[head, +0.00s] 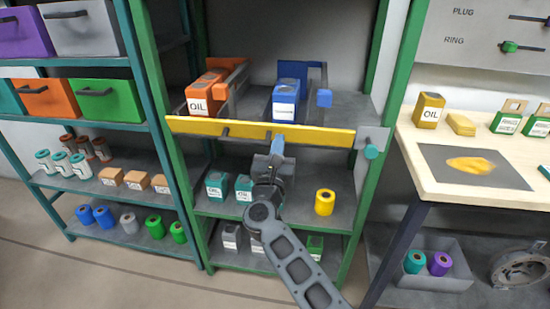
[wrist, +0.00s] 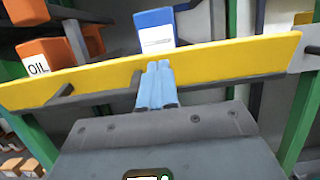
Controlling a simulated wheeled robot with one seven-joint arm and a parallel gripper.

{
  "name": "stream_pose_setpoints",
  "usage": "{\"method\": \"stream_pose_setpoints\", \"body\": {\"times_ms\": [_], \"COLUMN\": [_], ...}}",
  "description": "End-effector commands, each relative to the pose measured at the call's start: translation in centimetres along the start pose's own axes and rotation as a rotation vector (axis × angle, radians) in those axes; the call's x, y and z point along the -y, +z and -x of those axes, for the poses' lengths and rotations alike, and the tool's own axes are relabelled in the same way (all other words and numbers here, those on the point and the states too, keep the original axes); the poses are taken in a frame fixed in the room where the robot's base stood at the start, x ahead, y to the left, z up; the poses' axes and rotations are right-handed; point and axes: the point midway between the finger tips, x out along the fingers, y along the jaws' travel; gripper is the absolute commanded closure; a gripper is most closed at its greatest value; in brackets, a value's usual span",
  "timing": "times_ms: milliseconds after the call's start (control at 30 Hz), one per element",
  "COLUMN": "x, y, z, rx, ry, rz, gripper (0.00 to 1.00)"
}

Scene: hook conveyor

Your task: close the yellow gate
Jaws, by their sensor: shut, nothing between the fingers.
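The yellow gate (head: 312,137) is a long flat bar across the front of the green shelf's upper level. It spans from the left post to a grey bracket at the right post in the head view. In the wrist view the yellow gate (wrist: 225,62) crosses the whole picture, its right end higher. My gripper (head: 278,143) is shut and empty at the middle of the bar. In the wrist view its blue fingertips (wrist: 160,68) overlap the bar's face; I cannot tell whether they touch it.
Behind the bar stand an orange oil box (head: 200,98) and a blue box (head: 286,100). A teal knob (head: 371,152) sits at the grey bracket (head: 372,137). A yellow spool (head: 325,202) stands on the shelf below. A wooden table (head: 500,182) is at the right.

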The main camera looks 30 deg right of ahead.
Motion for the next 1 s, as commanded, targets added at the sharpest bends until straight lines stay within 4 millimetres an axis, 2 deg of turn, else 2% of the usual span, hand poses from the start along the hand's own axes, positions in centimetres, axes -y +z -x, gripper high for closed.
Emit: {"method": "stream_pose_setpoints", "body": {"times_ms": [100, 233, 700, 1000], "x": [0.0, 0.0, -0.1, -0.1], "y": [0.1, 0.1, 0.2, 1.2], "z": [-1.6, -2.4, -2.6, -3.5], "rx": [-0.001, 0.000, -0.006, -0.114], "ry": [0.000, 0.001, 0.001, 0.001], "rz": [0.000, 0.001, 0.000, -0.001], "gripper": [1.00, 1.00, 1.00, 1.00]}}
